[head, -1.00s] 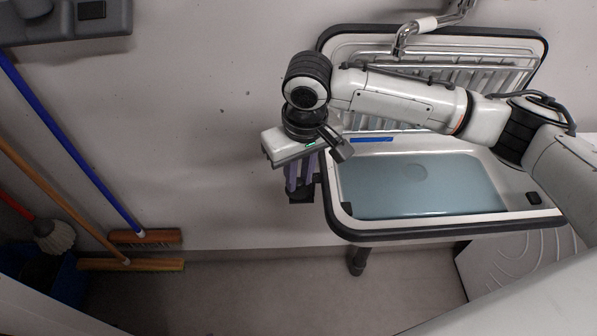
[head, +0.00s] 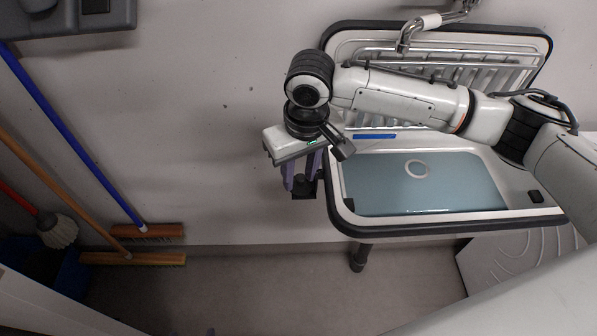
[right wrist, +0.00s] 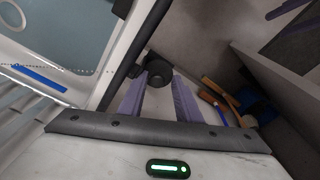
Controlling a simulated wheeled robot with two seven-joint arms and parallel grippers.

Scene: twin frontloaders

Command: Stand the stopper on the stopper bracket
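My right gripper (head: 302,186) points down just left of the sink, its two purple fingers spread apart. In the right wrist view, the dark round stopper (right wrist: 158,73) stands between the open fingertips, on a dark support at the sink's left side that I take as the stopper bracket (right wrist: 137,72). In the head view the black bracket and stopper area (head: 304,193) shows below the fingers, too small to separate clearly. Whether a finger still touches the stopper is hard to see. Only a small purple tip at the head view's bottom edge may be my left gripper (head: 211,331).
The sink (head: 345,218) holds bluish water with a pale ring (head: 417,169) at the drain. A blue strip (head: 374,136) lies on its ledge. A faucet (head: 405,38) is behind. Brooms (head: 75,140) lean at the left. The floor between is clear.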

